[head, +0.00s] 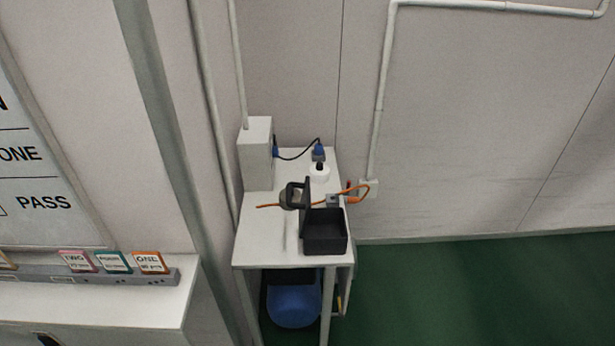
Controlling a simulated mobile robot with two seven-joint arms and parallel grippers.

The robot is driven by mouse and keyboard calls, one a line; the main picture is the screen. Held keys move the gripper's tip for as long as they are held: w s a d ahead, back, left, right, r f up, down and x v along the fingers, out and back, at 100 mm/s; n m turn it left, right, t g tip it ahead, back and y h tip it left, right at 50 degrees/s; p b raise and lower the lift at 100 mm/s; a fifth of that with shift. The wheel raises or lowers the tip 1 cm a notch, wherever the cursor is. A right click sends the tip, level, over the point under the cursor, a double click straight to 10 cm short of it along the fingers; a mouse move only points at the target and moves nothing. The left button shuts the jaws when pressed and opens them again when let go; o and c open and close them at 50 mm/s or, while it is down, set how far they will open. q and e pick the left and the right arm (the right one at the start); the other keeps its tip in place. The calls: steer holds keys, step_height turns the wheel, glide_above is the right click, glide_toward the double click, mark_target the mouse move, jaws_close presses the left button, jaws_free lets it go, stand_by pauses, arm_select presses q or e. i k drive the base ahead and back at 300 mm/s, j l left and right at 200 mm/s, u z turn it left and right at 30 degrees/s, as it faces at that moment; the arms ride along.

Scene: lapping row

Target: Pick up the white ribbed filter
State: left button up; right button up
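A small white round thing (320,172) with a dark top stands towards the back right of a narrow white table. It may be the white ribbed filter, but it is too small to make out any ribs. A blue-and-grey fitting is just behind it. An open black box (325,238) with its lid raised stands in front of it, near the table's front edge. Neither of my grippers is in the head view.
The white table (262,248) also holds a pale grey box (256,155), a dark handled tool (292,197) and an orange cable (364,190). A blue tank (294,303) is underneath. A shelf (110,305) with labelled cards is at left. Green floor (470,295) at right is clear.

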mark_target(318, 172)
steer(key=l+u, duration=0.1)
steer(key=u, duration=1.15)
steer(key=l, duration=1.6)
steer(key=i+l, duration=0.15)
steer(key=l, duration=1.5)
